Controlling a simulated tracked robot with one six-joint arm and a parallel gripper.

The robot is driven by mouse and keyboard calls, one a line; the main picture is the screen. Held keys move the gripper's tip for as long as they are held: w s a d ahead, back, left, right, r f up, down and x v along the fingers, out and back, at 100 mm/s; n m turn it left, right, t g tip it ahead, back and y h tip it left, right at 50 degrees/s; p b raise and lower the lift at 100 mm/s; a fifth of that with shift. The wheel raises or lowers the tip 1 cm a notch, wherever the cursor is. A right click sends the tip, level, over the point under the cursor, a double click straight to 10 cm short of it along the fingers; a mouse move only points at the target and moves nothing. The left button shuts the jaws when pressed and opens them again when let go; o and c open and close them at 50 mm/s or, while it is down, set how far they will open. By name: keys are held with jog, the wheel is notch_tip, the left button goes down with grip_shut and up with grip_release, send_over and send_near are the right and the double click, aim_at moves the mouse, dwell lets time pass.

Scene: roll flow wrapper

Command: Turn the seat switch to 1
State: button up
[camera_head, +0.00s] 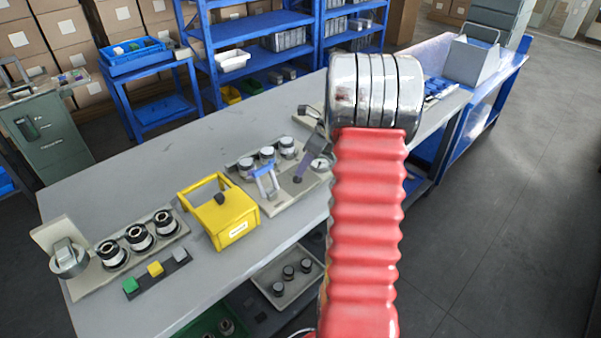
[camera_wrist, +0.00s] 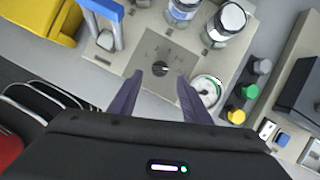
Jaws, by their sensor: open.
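A small pale pointer mark on the knob faces roughly right in the wrist view; the marks are too small to read. My gripper (camera_wrist: 160,76) is open, with one dark purple finger on each side of the knob and gaps between. I cannot tell whether the fingertips are at knob height. In the head view, the gripper (camera_head: 304,167) is over the plate, partly hidden behind my arm, beside the dark knob (camera_head: 297,180).
A blue-handled clamp (camera_wrist: 107,14) and silver-capped jars (camera_wrist: 225,22) stand around the plate. Green (camera_wrist: 250,90) and yellow (camera_wrist: 236,117) buttons lie further right. A yellow box (camera_head: 232,222) stands left on the grey bench (camera_head: 120,165).

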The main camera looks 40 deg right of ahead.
aim_at(301, 180)
jog(key=x, duration=0.5)
jog(key=shift+f, duration=0.1)
jog(key=shift+c, duration=0.2)
jog(key=c, duration=1)
